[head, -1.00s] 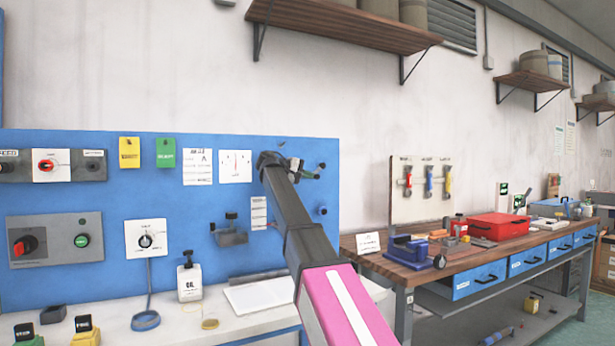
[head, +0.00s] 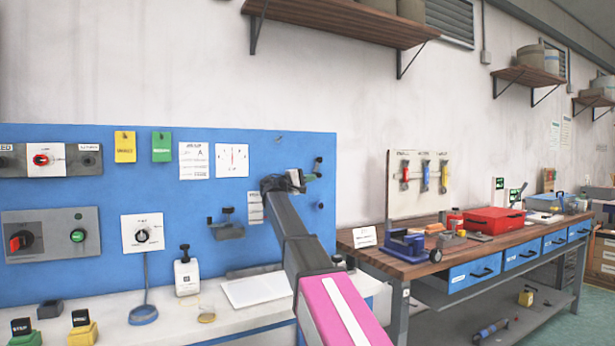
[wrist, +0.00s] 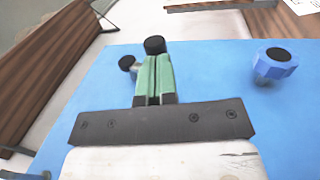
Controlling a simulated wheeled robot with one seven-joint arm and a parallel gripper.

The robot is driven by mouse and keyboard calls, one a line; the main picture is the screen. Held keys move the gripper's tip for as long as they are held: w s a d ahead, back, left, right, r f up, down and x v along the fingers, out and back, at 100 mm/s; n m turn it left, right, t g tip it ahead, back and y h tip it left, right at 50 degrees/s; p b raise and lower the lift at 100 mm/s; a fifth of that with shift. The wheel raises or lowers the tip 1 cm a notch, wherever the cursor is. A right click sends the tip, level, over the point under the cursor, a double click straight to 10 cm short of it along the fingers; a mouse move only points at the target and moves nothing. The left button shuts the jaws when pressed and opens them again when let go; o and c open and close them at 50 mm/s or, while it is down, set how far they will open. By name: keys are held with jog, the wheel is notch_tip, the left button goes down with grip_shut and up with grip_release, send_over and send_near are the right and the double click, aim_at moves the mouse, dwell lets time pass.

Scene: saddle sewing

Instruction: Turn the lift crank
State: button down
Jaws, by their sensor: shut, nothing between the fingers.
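My gripper (head: 313,176) is at the right part of the blue wall panel (head: 60,195). In the wrist view its green fingers (wrist: 154,78) are shut with nothing between them. A black round knob (wrist: 155,45) shows right at the fingertips, and a second dark knob on a grey stem (wrist: 128,63) is just left of them. These look like parts of the lift crank; whether the fingers touch them I cannot tell. In the head view a black knob (head: 318,160) stands just above the fingers. My wrist hides most of the crank there.
A blue knob (wrist: 275,63) sticks out of the panel right of the fingers in the wrist view. A dark bracket (head: 227,228) is on the panel left of my arm. An oil bottle (head: 187,273) stands on the white bench below. A wooden workbench (head: 420,263) stands at right.

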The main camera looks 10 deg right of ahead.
jog(key=w+d+f, duration=0.2)
jog(key=d, duration=0.4)
jog(key=shift+d+h, duration=0.3)
jog(key=shift+w+f, duration=0.1)
dwell(1.3)
